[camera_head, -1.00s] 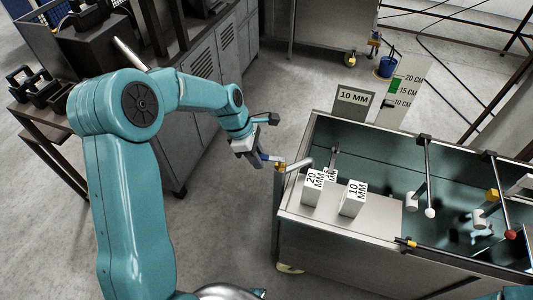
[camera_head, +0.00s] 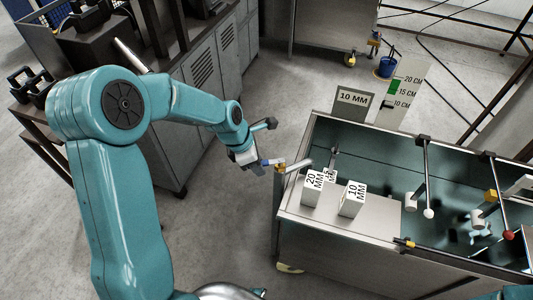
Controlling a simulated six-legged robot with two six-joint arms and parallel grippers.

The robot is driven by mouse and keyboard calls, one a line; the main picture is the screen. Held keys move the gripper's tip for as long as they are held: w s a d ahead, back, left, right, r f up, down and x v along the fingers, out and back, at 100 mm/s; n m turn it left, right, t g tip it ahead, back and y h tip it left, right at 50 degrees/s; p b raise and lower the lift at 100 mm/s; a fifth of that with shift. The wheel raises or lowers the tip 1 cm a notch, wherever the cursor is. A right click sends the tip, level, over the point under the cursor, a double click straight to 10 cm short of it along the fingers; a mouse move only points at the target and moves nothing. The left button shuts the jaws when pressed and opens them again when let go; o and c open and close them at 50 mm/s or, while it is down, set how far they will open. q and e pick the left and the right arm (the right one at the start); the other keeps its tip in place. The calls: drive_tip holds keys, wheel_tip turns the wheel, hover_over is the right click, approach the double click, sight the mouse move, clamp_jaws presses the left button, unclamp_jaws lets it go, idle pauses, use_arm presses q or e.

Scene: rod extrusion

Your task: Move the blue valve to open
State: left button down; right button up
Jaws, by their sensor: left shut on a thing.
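The blue valve handle (camera_head: 268,162) juts left from a brass-coloured valve body (camera_head: 281,168) at the left corner of the metal tank. It lies roughly level in the picture. My left gripper (camera_head: 256,164) is shut on the outer end of the blue handle, and its fingers partly hide that end.
The tank (camera_head: 295,210) fills the right side, with a white 20 MM block (camera_head: 313,188) and a 10 MM block (camera_head: 352,198) on its top. A 10 MM sign (camera_head: 353,100) stands behind. Grey cabinets (camera_head: 205,75) stand at the back left. Floor left of the tank is clear.

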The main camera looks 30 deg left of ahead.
use_arm(q)
drive_tip(key=shift+s+d+n+p, duration=0.4)
drive_tip(key=shift+d+n, duration=0.1)
drive_tip(key=shift+n, duration=0.5)
drive_tip(key=shift+s+d+n+t+y+b, duration=0.3)
drive_tip(key=shift+d+n+t+y+b, duration=0.15)
drive_tip(key=shift+n+b, duration=0.45)
